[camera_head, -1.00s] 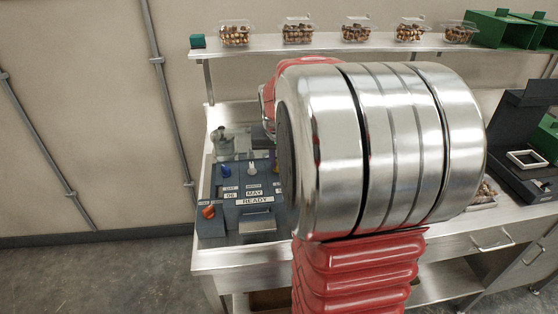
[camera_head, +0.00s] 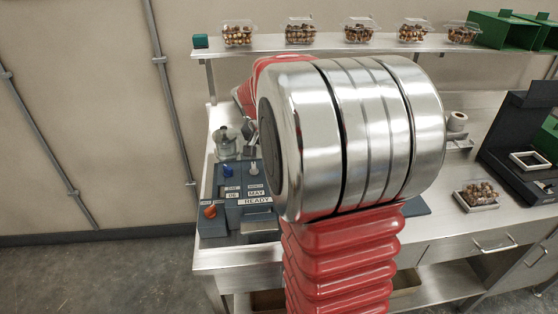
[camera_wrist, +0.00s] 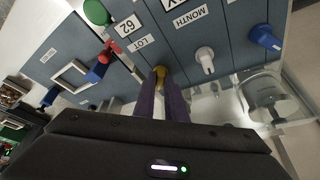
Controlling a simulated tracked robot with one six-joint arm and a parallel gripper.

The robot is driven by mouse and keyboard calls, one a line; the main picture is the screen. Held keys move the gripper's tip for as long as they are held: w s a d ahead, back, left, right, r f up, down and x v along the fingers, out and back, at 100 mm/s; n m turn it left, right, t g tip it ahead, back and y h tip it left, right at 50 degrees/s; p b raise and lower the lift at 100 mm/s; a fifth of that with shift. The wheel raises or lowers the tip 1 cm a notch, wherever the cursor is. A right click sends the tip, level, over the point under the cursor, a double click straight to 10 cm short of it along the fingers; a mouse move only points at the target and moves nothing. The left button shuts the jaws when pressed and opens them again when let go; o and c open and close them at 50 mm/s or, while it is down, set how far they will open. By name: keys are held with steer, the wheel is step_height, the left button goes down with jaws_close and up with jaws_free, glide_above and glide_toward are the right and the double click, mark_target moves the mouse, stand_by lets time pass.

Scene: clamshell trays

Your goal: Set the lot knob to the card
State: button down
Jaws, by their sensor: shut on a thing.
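The lot knob (camera_wrist: 160,71) is yellow and sits by the LOT label in the wrist view. My gripper (camera_wrist: 162,82) is shut on it with its two purple fingers. A white number window (camera_wrist: 128,25) lies beside the LOT label; its digits are hard to read for certain at this angle. The grey-blue coder panel (camera_head: 228,228) stands at the left of the bench in the head view. It shows 06, MAY and READY there. My arm hides the lot part of the panel in the head view. I cannot make out the card in either view.
The white month knob (camera_wrist: 205,60) and the blue day knob (camera_wrist: 265,38) stand close beside my fingers. A green button (camera_wrist: 97,12) is on the other side. An orange knob (camera_head: 210,211) is at the panel's front left. A filled tray (camera_head: 478,195) stands on the bench at right.

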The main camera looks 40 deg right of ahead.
steer(key=shift+s+d+m, duration=0.1)
steer(key=shift+d+m, duration=0.05)
steer(key=shift+m, duration=0.15)
steer(key=c, duration=1.8)
jaws_free()
steer(key=shift+r, duration=0.1)
steer(key=v, duration=1.3)
steer(key=shift+a+r, duration=0.25)
steer(key=shift+a, duration=0.05)
